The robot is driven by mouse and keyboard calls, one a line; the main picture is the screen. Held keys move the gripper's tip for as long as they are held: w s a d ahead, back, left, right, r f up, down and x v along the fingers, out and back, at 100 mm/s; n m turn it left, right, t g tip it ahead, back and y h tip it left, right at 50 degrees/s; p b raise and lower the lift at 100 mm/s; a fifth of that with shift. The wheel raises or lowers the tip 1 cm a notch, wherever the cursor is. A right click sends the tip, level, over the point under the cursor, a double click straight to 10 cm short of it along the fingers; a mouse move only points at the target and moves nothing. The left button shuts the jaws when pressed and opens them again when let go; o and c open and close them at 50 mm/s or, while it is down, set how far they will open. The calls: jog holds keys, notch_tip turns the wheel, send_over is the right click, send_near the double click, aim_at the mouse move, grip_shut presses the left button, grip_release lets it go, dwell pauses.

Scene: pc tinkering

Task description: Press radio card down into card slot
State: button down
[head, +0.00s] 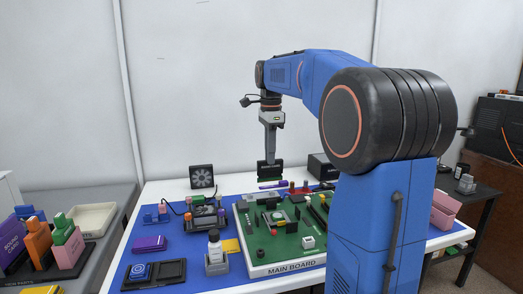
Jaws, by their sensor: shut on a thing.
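My gripper (270,157) points straight down above the far part of the green main board (296,258). In this view the card's lower edge shows just above a purple piece, and I cannot tell the true height between the card and the board. The main board lies in a white tray marked MAIN BOARD. The card slot cannot be told apart from the other small parts on the board.
A black fan (202,177) stands at the back left of the blue mat. A white bottle (214,242) stands in a grey holder left of the board. A purple block (150,244) and a dark tray (172,272) lie farther left. A dark box (321,168) stands behind the board.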

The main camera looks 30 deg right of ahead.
aim_at(269, 171)
jog(key=shift+w, duration=0.1)
dwell(0.3)
jog(key=shift+f, duration=2.75)
jog(key=shift+f, duration=1.25)
jog(key=c, duration=1.7)
grip_release()
jog(key=shift+r, duration=2.5)
